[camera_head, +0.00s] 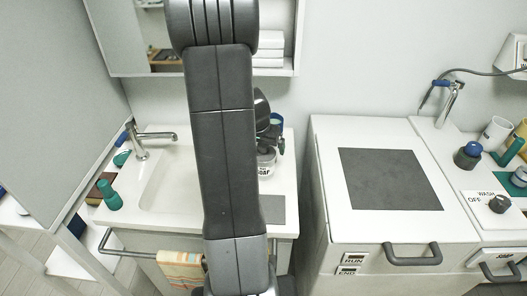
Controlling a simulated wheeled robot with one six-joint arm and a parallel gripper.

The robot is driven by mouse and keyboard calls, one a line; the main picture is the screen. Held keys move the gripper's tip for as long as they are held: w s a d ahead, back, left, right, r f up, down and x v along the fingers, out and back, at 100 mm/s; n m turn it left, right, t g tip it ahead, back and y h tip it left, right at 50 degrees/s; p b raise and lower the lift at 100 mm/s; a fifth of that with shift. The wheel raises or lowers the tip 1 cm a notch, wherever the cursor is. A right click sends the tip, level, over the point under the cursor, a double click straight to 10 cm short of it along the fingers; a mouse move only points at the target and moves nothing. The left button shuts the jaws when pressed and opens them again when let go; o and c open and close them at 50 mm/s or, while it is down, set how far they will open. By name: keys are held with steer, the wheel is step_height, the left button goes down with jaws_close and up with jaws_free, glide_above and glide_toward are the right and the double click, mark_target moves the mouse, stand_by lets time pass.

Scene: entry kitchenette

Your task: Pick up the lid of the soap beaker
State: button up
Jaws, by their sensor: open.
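The soap beaker (266,170) is a small pale container with a dark "SOAP" label. It stands on the counter right of the sink, partly hidden behind my arm. My gripper (273,147) is dark and shows just above the beaker, partly hidden by my own arm. It is open, with nothing visible between the fingers. The lid cannot be made out clearly; the gripper and arm cover the top of the beaker. I cannot tell whether the gripper touches it.
A blue-rimmed container (277,121) stands behind my gripper. The sink (170,186) and tap (145,140) are to the left, with a green bottle (110,196). A towel (181,269) hangs below. The white unit (330,190) with a grey panel stands right, across a gap.

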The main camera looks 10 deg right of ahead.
steer(key=c, duration=1.1)
steer(key=shift+o, duration=0.2)
steer(key=shift+r, duration=0.15)
